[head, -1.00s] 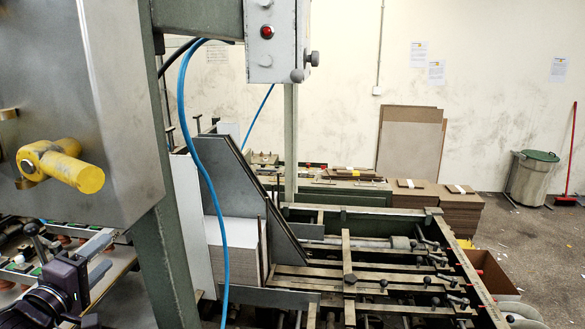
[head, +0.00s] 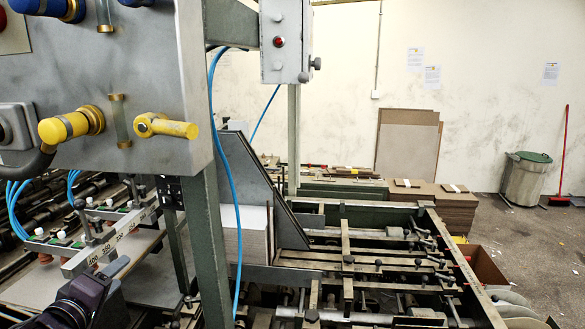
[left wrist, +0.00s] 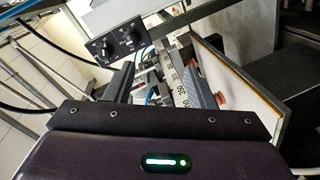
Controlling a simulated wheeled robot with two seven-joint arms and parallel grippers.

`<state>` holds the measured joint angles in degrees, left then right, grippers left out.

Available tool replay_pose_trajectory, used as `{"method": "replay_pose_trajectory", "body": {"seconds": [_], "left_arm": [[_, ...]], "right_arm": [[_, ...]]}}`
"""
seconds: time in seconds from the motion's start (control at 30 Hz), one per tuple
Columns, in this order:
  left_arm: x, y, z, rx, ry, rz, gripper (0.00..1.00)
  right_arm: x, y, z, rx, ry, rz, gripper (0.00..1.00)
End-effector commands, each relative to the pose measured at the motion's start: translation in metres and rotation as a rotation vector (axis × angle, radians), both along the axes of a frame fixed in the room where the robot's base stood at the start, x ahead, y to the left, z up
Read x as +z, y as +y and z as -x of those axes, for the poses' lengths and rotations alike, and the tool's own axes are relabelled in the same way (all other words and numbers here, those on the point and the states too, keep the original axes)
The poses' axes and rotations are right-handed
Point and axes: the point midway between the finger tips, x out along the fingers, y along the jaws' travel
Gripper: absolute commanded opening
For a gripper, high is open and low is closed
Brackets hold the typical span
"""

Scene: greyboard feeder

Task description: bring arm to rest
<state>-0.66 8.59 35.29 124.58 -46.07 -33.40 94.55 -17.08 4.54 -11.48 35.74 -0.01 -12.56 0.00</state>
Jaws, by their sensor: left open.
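My left gripper (head: 108,272) shows at the lower left of the head view, dark and partly cut off by the bottom edge. It is beside a metal bar with printed numbers (head: 110,243). In the left wrist view the two dark fingers of my left gripper (left wrist: 162,84) stand apart with nothing held between them. The numbered bar shows beyond the gap. Whether the fingers touch anything there I cannot tell. My right gripper is in neither view.
A grey control panel (head: 150,60) with yellow handles (head: 165,127) overhangs the left side. A green post (head: 207,240) and a blue hose (head: 226,185) stand close by. A stack of greyboard (head: 246,232) sits in the feeder (head: 345,245). Open floor (head: 535,240) lies at right.

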Motion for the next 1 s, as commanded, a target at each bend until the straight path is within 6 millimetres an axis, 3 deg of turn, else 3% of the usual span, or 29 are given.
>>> {"method": "replay_pose_trajectory", "body": {"seconds": [0.23, 0.37, 0.5, 0.6, 0.8, 1.0], "left_arm": [[-0.050, -0.028, 0.012, -0.003, 0.180, -0.263, 0.50], [-0.088, -0.052, 0.031, -0.051, 0.332, -0.447, 0.50], [-0.138, -0.089, 0.072, -0.188, 0.552, -0.675, 0.50], [-0.163, -0.111, 0.104, -0.314, 0.678, -0.788, 0.50], [-0.196, -0.148, 0.162, -0.570, 0.847, -0.918, 0.50], [-0.213, -0.180, 0.217, -0.836, 0.947, -0.980, 0.50]], "right_arm": [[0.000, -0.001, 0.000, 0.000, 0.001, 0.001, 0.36], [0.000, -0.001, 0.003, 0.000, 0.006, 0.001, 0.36], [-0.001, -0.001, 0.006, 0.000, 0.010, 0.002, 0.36], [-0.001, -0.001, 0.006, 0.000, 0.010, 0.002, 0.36], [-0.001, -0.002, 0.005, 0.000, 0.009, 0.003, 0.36], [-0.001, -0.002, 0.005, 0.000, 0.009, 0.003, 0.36]]}}
